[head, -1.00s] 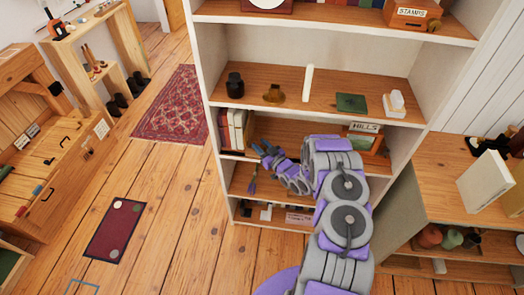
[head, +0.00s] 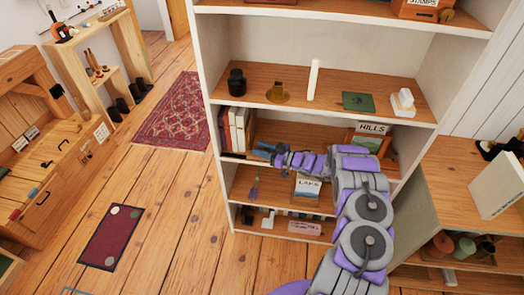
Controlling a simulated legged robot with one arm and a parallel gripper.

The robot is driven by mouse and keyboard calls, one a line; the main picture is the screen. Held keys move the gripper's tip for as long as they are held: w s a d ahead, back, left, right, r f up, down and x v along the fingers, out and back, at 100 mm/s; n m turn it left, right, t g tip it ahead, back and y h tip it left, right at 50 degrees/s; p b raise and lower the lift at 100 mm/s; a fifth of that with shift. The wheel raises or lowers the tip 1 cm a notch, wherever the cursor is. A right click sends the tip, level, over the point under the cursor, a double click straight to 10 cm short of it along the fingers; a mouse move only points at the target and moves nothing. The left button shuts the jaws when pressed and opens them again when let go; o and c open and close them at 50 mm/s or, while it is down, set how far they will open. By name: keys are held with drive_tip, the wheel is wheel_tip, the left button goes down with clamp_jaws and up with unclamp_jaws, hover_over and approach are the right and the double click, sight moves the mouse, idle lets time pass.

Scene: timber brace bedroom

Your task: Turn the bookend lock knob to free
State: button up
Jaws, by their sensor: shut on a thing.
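My gripper (head: 264,151) reaches into the second visible shelf compartment of the white bookcase. Its fingers are shut at the right end of a short row of upright books (head: 233,131). The bookend and its lock knob are too small and too covered by my fingers to make out, so I cannot tell which way the knob points. My wrist and forearm extend level to the right from there, in front of the shelf.
The shelf above holds a black jar (head: 236,82), a brass-coloured object (head: 277,92), a white upright piece (head: 314,80) and a green book (head: 357,101). The wooden floor (head: 165,215) at left is mostly clear.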

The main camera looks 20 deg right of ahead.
drive_tip(key=shift+d, duration=0.1)
drive_tip(key=o, duration=1)
drive_tip(key=p+v, duration=0.3)
drive_tip(key=v, duration=1.4)
drive_tip(key=shift+s+d+f, duration=0.1)
drive_tip(key=shift+d, duration=0.15)
